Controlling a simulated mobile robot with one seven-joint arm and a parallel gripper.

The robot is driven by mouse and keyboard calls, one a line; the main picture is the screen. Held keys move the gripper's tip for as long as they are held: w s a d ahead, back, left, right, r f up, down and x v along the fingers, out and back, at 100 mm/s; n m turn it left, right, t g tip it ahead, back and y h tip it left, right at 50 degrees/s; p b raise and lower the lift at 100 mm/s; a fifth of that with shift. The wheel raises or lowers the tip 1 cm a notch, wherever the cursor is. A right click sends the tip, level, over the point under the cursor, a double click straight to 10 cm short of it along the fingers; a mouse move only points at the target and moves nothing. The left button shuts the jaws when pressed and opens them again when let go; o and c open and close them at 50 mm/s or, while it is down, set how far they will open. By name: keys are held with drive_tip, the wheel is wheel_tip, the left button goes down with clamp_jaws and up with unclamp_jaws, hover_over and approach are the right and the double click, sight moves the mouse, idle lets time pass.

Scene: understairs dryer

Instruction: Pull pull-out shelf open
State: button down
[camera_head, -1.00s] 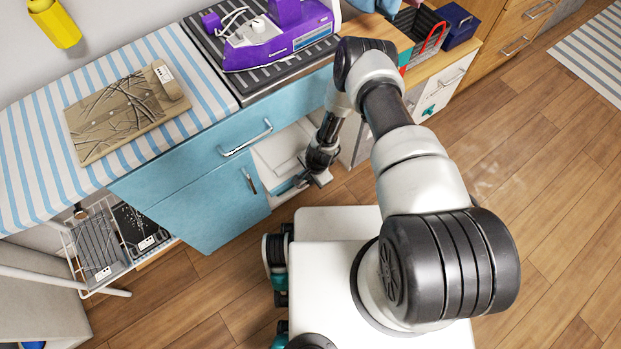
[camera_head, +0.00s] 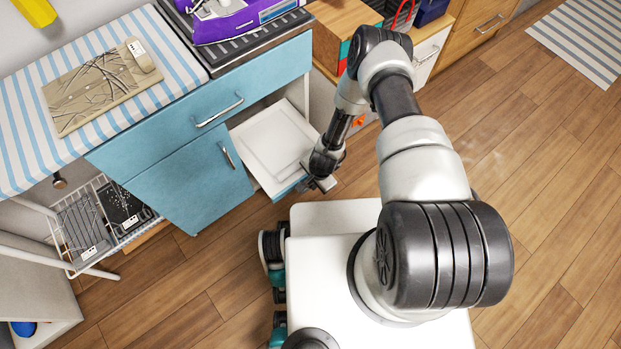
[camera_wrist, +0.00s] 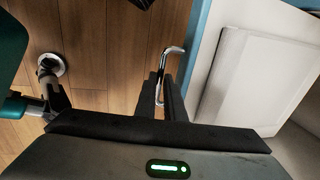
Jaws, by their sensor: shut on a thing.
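The pull-out shelf (camera_head: 272,143) is a white panel with a blue front edge, standing out from under the blue counter unit in the head view. It also shows in the wrist view (camera_wrist: 245,75), with its blue front (camera_wrist: 203,55) beside my fingers. A metal handle (camera_wrist: 171,52) is fixed to that front. My gripper (camera_head: 322,184) is at the shelf's front edge in the head view. In the wrist view my gripper (camera_wrist: 166,92) is shut on the handle, with the bar between its two dark fingers.
A blue drawer (camera_head: 205,105) and a blue cabinet door (camera_head: 190,180) are left of the shelf, both shut. A wire basket (camera_head: 95,225) stands at the lower left. My white base stands close in front of the shelf. Wooden floor (camera_head: 560,200) is clear to the right.

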idle(0.3)
drive_tip(key=c, duration=1.8)
unclamp_jaws()
drive_tip(key=shift+s, duration=0.1)
drive_tip(key=shift+c, duration=0.2)
drive_tip(key=shift+r, duration=0.1)
wheel_tip(320, 180, up, 17)
drive_tip(key=s+d+p, duration=0.2)
drive_tip(key=p, duration=0.2)
drive_tip(key=shift+s, duration=0.3)
